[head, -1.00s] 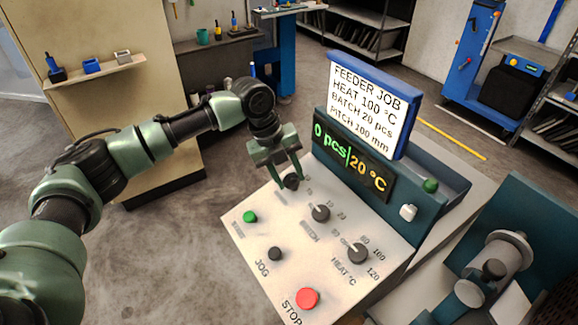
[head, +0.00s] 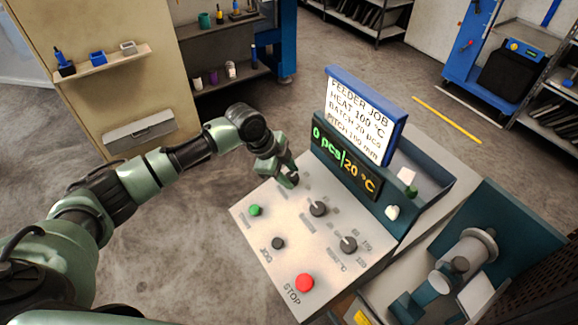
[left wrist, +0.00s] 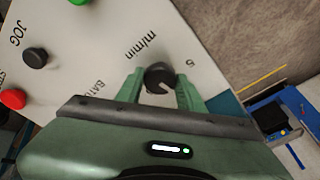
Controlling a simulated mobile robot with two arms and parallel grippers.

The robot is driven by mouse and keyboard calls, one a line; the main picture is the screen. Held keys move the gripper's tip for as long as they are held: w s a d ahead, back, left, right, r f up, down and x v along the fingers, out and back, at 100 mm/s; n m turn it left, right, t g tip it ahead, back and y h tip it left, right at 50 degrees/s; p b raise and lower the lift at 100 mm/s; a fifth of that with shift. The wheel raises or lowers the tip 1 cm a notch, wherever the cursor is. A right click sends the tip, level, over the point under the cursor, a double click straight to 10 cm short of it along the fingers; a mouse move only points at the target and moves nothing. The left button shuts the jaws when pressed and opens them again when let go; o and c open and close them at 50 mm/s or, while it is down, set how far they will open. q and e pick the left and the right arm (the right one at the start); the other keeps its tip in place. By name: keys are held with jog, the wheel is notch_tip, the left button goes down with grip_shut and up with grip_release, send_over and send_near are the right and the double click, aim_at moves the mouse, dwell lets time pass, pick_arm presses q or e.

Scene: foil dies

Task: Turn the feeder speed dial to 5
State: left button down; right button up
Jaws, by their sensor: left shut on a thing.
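The feeder speed dial (left wrist: 158,75) is a small dark knob in the left wrist view, with "m/min" and a "5" printed near it. My left gripper (left wrist: 160,90) has one green finger on each side of the dial and is shut on it. In the head view my left gripper (head: 289,181) reaches down onto the far left corner of the sloped panel (head: 262,232) and mostly hides the dial. I cannot read which mark the dial points at. My right gripper is not in view.
The batch dial (head: 318,209) and heat dial (head: 349,244) sit nearby. A green button (head: 256,210), black jog button (head: 278,243) and red stop button (head: 305,283) are in front. The display (head: 345,165) reads 0 pcs, 20 °C, below a job card (head: 357,115).

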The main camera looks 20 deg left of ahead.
pick_arm(q)
jog(key=n+p, duration=0.3)
jog(key=n, duration=0.1)
jog(key=n+t+p, duration=0.1)
jog(key=n+p, duration=0.1)
jog(key=shift+r+n+p, duration=0.3)
jog(key=shift+p, duration=0.05)
jog(key=shift+f+n+y+p, duration=0.2)
jog(key=shift+n+y+p, duration=0.1)
jog(key=shift+n+p, duration=1.4)
jog(key=shift+n+t, duration=0.3)
jog(key=c, duration=0.9)
grip_release()
jog(key=shift+s, duration=0.1)
jog(key=b+v, duration=0.2)
jog(key=v, duration=0.5)
jog(key=shift+r, duration=0.35)
